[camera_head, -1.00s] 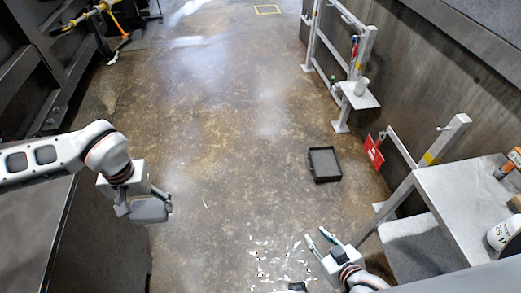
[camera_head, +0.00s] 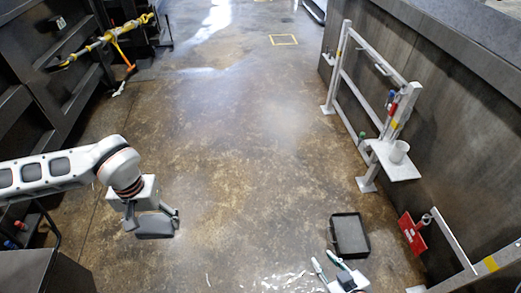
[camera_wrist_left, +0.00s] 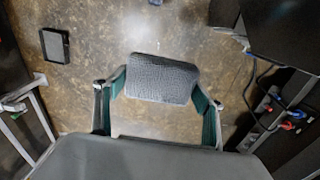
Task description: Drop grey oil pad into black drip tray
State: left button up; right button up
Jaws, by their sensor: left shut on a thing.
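The grey oil pad (camera_head: 155,226) is held in my left gripper (camera_head: 152,217) above the floor at the left of the head view. In the left wrist view the textured pad (camera_wrist_left: 163,80) sits between the two fingers. The black drip tray (camera_head: 364,235) lies on the floor at lower right in the head view, well apart from the pad. It also shows at upper left in the left wrist view (camera_wrist_left: 54,46). It looks empty. My right gripper (camera_head: 323,259) is at the bottom, just in front of the tray in the picture, with its fingers apart and nothing between them.
A red sign-like object (camera_head: 412,233) hangs right of the tray. A white cup (camera_head: 399,151) stands on a small white shelf (camera_head: 392,168) on a white frame. Dark structures line the left side. The middle floor (camera_head: 240,140) is clear.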

aim_at(347, 233)
jog(key=i, duration=2.55)
jog(key=i+z, duration=0.1)
jog(key=z, duration=0.25)
jog(key=i+z, duration=0.1)
jog(key=z, duration=0.25)
jog(key=i+j+z, duration=0.1)
jog(key=z, duration=3.75)
